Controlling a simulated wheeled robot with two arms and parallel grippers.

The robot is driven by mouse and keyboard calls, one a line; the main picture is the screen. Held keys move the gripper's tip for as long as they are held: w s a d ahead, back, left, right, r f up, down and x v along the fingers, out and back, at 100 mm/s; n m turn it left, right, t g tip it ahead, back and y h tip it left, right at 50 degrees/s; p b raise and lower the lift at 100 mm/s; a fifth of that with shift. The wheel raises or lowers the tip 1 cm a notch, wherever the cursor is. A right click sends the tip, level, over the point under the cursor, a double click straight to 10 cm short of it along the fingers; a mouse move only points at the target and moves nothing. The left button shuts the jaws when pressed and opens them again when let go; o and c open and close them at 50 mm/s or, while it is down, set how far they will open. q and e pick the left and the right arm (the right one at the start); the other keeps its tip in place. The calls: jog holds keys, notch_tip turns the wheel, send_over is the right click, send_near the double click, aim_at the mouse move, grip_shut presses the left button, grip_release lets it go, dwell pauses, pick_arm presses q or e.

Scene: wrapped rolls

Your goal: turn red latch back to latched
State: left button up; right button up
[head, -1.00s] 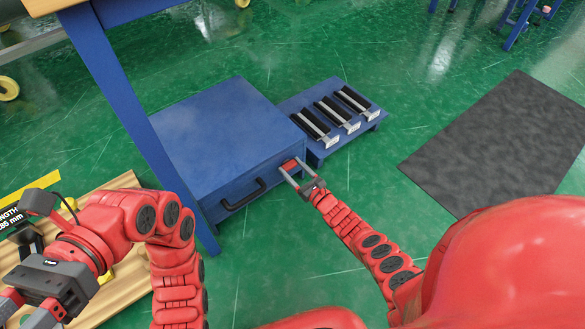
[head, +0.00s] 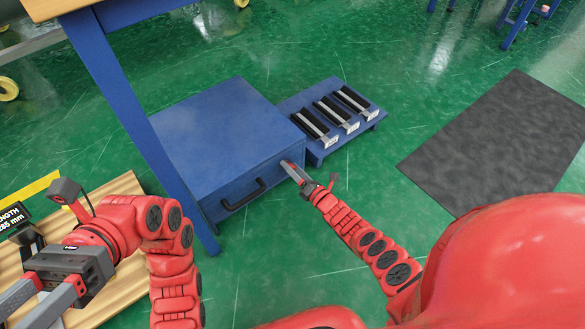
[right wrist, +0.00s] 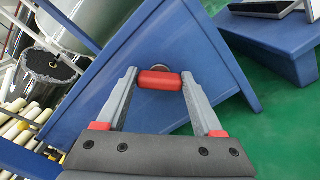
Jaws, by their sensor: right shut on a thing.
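The blue cabinet (head: 215,130) stands on the floor with a black drawer handle (head: 243,195) on its front. The red latch (right wrist: 160,80) is a short red bar on a round grey mount, on the cabinet's front face. My right gripper (head: 290,169) is at the front's right end, turned so its fingers nearly overlap in the head view and mostly hide the latch. In the right wrist view its fingertips (right wrist: 160,79) close on the bar's two ends. My left gripper (head: 22,306) is open, with nothing seen between its fingers, low at the left.
A low blue stand (head: 330,120) with several black-and-silver pieces sits right beside the cabinet. A blue table leg (head: 140,125) crosses in front of the cabinet's left side. A dark mat (head: 495,140) lies at the right, with open green floor between.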

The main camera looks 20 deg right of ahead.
pick_arm(q)
jog(key=shift+s+a+f+m+t+y+b, duration=0.15)
jog(key=shift+s+a+m+t+y, duration=0.05)
jog(key=shift+s+a+t, duration=0.25)
jog(key=shift+s+a+f+m+t+y+b, duration=0.2)
jog(key=shift+s+a+t, duration=0.15)
jog(key=shift+s+t, duration=0.15)
pick_arm(e)
jog(key=shift+f+m, duration=0.2)
jog(key=shift+m, duration=3.9)
jog(key=o, duration=1.4)
